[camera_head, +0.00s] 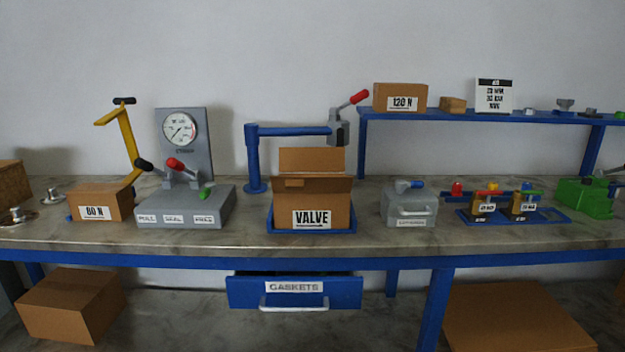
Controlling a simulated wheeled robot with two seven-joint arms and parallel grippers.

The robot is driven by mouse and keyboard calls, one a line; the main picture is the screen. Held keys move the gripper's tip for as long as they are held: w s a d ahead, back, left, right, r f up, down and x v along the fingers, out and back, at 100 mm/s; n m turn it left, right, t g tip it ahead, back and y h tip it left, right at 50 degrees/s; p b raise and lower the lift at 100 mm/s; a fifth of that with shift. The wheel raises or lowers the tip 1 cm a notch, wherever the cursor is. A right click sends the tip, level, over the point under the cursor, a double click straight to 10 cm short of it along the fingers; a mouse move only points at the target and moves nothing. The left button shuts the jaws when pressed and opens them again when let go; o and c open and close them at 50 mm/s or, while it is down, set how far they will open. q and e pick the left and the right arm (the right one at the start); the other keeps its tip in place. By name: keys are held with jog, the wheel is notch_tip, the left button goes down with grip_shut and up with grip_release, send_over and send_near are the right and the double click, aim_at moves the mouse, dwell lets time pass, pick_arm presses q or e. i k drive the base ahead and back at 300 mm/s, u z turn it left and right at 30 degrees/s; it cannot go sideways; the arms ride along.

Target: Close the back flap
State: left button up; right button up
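The cardboard box labelled VALVE (289,207) stands upright in a shallow blue tray (312,231) at the middle of the bench. Its back flap (311,160) stands up, nearly vertical, above the rear edge of the box. A brown strip of cardboard (325,184) runs along the front top edge; whether it is the front flap cannot be told. The side flaps and the box's contents cannot be made out. Neither of my grippers is in view.
A blue post with a horizontal arm (290,132) stands behind the box, its red-handled head (339,127) at right. A grey lever unit (185,208) is to the left and a grey case (408,206) to the right. An open GASKETS drawer (245,291) juts out below.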

aim_at(291, 159)
jog(key=u, duration=0.8)
jog(key=k, duration=1.05)
jog(key=u, duration=1.2)
jog(key=i, duration=0.55)
jog(key=z, duration=1.15)
jog(key=i, duration=1.2)
jog(key=z, duration=1.3)
